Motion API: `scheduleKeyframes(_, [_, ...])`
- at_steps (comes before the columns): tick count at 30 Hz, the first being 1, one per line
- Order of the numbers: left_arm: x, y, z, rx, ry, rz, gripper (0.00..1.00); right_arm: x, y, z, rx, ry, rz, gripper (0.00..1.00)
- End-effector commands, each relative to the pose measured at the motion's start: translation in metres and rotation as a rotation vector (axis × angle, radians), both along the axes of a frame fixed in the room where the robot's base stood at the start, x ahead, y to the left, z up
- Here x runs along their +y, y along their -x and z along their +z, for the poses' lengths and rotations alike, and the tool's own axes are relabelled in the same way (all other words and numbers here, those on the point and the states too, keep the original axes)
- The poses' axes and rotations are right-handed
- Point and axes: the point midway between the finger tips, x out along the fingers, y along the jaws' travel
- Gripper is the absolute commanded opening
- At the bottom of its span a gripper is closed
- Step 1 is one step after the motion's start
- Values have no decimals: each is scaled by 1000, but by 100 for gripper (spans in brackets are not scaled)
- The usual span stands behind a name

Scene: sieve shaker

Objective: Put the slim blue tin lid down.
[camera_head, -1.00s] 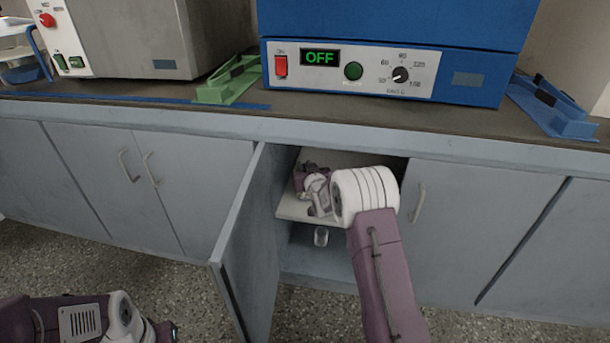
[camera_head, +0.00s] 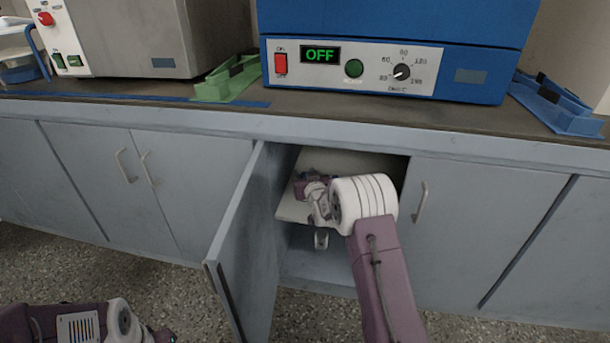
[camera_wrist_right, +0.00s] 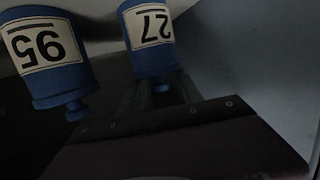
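In the right wrist view, which is upside down, two blue tins with white labels show: a slimmer one marked 27 (camera_wrist_right: 150,32) and a wider one marked 95 (camera_wrist_right: 45,50). Each has a blue knob at its lid end. The slim tin's lid (camera_wrist_right: 155,70) appears to be on its tin. My right gripper (camera_wrist_right: 162,92) is a dark shape around or close to that lid's knob; whether it grips it is too dark to tell. In the head view my right gripper (camera_head: 300,188) is inside the open cabinet, partly hidden by my wrist.
The open cabinet door (camera_head: 240,245) stands just left of my right arm. A pale shelf (camera_head: 292,208) lies inside the cabinet. Above is the counter with a blue oven (camera_head: 455,75) reading OFF, a green bracket (camera_head: 225,85) and a blue bracket (camera_head: 555,105).

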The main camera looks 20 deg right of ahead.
Motion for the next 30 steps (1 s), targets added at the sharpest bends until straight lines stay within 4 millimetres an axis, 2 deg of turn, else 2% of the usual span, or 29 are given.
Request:
scheduleKeyframes(4, [0,0,2,0,0,0,36,0,0,2,0,0,0,42])
scheduleKeyframes(8, [0,0,14,0,0,0,36,0,0,19,-1,0,0,42])
scheduleKeyframes(16, [0,0,38,0,0,0,36,6,57,30,4,0,-1,42])
scheduleKeyframes(17, [0,0,36,-1,0,0,36,7,65,30,2,0,-1,42])
scheduleKeyframes(18, [0,0,26,-1,0,0,36,8,74,26,0,0,-1,42])
scheduleKeyframes(22, [0,0,14,1,0,0,36,12,99,30,-2,0,0,42])
scheduleKeyframes(25, [0,0,9,1,0,0,36,13,110,34,-1,0,0,42])
scheduleKeyframes(30, [0,0,9,0,0,0,36,14,117,37,0,0,0,42])
